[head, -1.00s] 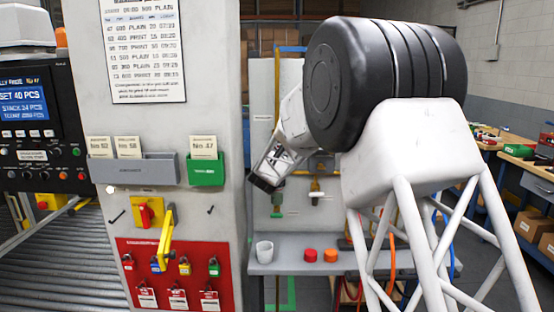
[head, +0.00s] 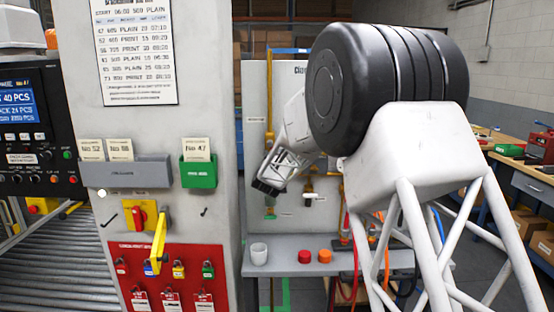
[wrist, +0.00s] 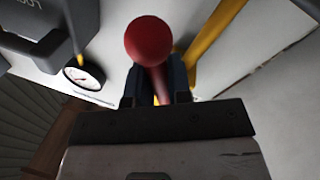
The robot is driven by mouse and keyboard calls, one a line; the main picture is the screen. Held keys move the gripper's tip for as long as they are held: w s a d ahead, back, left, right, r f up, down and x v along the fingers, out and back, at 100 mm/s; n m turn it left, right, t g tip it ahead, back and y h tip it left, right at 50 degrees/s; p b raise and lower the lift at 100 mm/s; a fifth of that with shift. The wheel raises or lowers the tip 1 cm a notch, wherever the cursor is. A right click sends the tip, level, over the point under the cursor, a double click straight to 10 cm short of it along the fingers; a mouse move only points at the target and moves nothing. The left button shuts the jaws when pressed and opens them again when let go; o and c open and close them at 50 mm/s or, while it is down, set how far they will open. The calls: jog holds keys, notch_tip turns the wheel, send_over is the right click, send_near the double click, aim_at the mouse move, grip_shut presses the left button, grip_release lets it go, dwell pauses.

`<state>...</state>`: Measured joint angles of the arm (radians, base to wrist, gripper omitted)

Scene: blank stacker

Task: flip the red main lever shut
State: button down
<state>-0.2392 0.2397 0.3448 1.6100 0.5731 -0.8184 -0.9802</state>
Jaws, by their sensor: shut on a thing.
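The red lever shows in the wrist view as a round red knob (wrist: 148,41) on a red shaft. My gripper (wrist: 157,85) is shut on its shaft just below the knob, with one dark finger on each side. In the head view my gripper (head: 267,188) is in front of the pale back panel, above the grey shelf. I cannot make out the red lever in the head view, and its base is hidden in the wrist view.
A grey cabinet (head: 215,110) stands close left of my gripper, with a yellow-handled switch (head: 158,245) on it. A round gauge (wrist: 84,77) and a yellow pipe (wrist: 212,33) are near the knob.

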jog(key=c, duration=1.1)
grip_release()
jog(key=shift+s, duration=0.1)
jog(key=shift+v, duration=3.8)
jog(key=shift+r, duration=0.1)
jog(key=c, duration=0.4)
jog(key=shift+a+f+n, duration=0.15)
jog(key=shift+f+n, duration=0.05)
jog(key=shift+n, duration=0.1)
grip_shut()
jog(key=s+a+f+n+h, duration=0.3)
jog(key=f+n+h, duration=0.4)
jog(key=n, duration=0.6)
jog(key=shift+a+f, duration=0.15)
jog(key=shift+a, duration=0.45)
